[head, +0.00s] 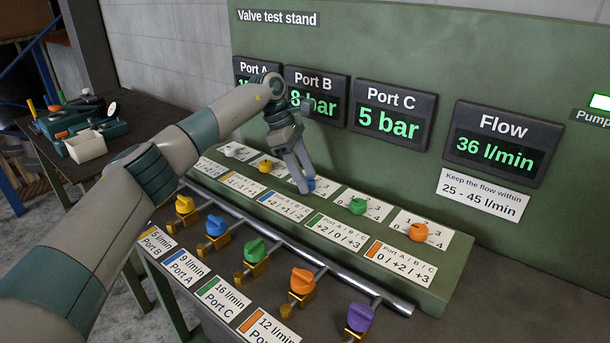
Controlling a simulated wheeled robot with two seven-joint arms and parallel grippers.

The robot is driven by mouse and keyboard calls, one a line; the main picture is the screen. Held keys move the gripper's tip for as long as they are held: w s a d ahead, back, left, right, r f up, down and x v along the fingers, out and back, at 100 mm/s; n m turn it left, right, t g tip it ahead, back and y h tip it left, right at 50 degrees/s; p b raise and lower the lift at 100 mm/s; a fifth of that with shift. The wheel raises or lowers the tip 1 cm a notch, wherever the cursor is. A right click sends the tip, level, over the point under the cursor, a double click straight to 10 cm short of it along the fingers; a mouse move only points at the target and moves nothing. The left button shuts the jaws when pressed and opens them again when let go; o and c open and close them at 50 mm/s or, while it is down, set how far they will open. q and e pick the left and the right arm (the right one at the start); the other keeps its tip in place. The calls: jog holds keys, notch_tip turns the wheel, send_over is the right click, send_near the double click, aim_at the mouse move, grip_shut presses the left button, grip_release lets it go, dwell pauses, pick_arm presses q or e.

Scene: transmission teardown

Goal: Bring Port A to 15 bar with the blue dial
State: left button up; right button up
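The blue dial (311,185) sits on the sloped green console, mostly hidden behind my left gripper (304,184). The gripper points down with its fingertips at the dial. The fingers look close together, but I cannot tell whether they grip it. The label below the blue dial reads Port A / B / C, with +2 the clearest part. The Port A display (243,78) is mostly covered by my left arm; only a leading 1 shows. Port B (318,108) reads 8 bar as far as it shows, and Port C (390,120) reads 5 bar. My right gripper is not in view.
The Flow display (497,147) reads 36 l/min above a 25 - 45 l/min note. Yellow, green (357,206) and orange (419,232) dials flank the blue one. Several coloured valves line the pipe (325,259) in front. A side table with tools stands at the left.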

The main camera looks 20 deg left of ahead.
pick_arm(q)
jog(key=shift+r, duration=0.1)
dwell(0.3)
jog(key=v, duration=1.7)
jog(key=shift+a+b, duration=0.15)
jog(key=shift+b, duration=0.3)
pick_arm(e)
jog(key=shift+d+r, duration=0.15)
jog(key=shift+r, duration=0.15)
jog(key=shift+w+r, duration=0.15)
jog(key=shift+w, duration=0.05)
